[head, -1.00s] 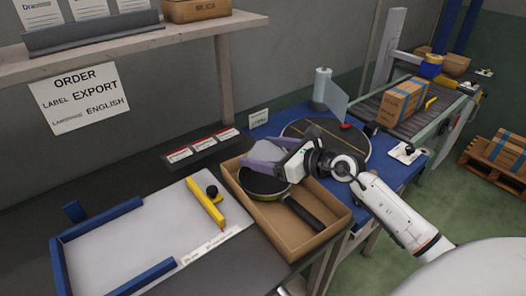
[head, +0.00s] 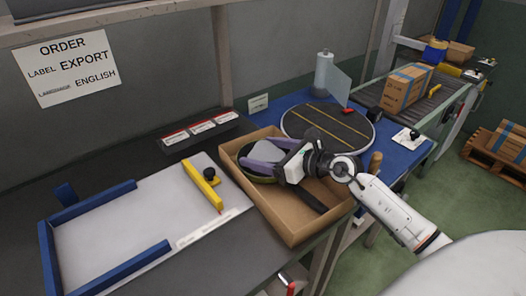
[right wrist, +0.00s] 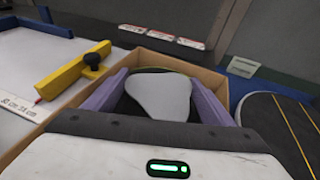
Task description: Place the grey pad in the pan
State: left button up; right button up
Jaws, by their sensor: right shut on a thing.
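The grey pad (head: 268,151) is a pale, rounded triangular piece. My right gripper (head: 256,156) is shut on it, with the purple fingers along its two sides. In the right wrist view the pad (right wrist: 158,98) lies flat between the fingertips (right wrist: 159,78). The dark pan (head: 262,180) with a greenish rim lies in an open cardboard box, its black handle toward the front right. The pad is over the pan's bowl and appears low in it; whether it touches the bottom cannot be told. The gripper hides part of the pan. My left gripper is not in view.
The cardboard box (head: 283,222) has low walls close around the pan. A white board with blue edges (head: 105,283) and a yellow slider (head: 203,186) stands left. A dark round turntable (head: 328,127) is behind right, with a conveyor (head: 420,112) beyond.

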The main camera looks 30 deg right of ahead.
jog(key=o, duration=1.1)
jog(key=shift+f, duration=0.15)
jog(key=shift+s, duration=0.1)
jog(key=shift+s, duration=0.1)
jog(key=shift+s+d, duration=0.1)
jog(key=shift+s, duration=0.2)
jog(key=v, duration=0.9)
jog(key=shift+s+d+r, duration=0.1)
jog(key=shift+r, duration=0.25)
jog(key=shift+b+v, duration=0.3)
jog(key=shift+v, duration=2.75)
